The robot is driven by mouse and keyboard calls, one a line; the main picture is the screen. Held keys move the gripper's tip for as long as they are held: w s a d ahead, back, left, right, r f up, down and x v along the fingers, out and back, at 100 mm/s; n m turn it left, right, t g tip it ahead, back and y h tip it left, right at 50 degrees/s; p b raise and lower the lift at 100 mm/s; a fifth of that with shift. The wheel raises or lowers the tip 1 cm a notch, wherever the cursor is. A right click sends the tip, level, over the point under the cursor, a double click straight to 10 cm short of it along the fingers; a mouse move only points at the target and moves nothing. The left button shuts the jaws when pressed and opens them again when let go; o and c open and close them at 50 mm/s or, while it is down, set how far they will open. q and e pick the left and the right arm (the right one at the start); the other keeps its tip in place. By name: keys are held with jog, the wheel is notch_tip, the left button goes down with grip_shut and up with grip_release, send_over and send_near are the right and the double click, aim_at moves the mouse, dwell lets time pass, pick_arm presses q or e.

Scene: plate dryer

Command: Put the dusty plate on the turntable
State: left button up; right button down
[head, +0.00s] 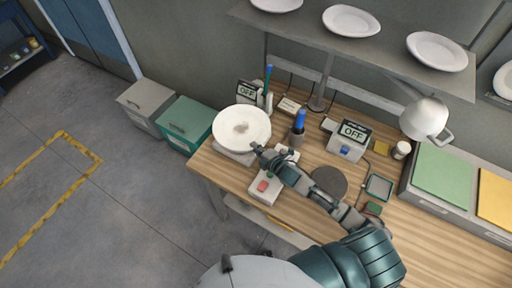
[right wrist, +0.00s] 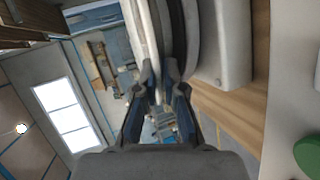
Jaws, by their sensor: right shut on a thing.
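The dusty plate (head: 241,124) is white with a greyish-brown smudge near its middle. In the head view it lies roughly level over the turntable's pale base (head: 236,156), at the table's left end. My right gripper (head: 259,151) is shut on the plate's near right rim. In the right wrist view the plate (right wrist: 145,28) shows edge-on at the fingers (right wrist: 158,75). Dark discs (right wrist: 177,30) and a pale housing (right wrist: 222,45) lie close alongside it. I cannot tell whether the plate touches the disc. My left gripper is not in view.
A dark round disc (head: 328,181) lies near my right arm. A shelf of plates (head: 351,20) hangs above.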

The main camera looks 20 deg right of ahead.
jog(key=shift+d+r, duration=0.1)
jog(key=c, duration=1.6)
grip_release()
jog(key=o, duration=0.3)
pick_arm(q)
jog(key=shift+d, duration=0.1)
pick_arm(e)
jog(key=shift+o, duration=0.2)
jog(key=shift+a, duration=0.4)
jog(key=v, duration=1.1)
jog(key=shift+s+d+b, duration=0.1)
jog(key=shift+d+b, duration=0.2)
jog(key=shift+b, duration=0.1)
jog(key=shift+s, duration=0.3)
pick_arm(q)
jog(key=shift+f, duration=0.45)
pick_arm(e)
jog(key=shift+s+a+r, duration=0.1)
jog(key=shift+r, duration=0.05)
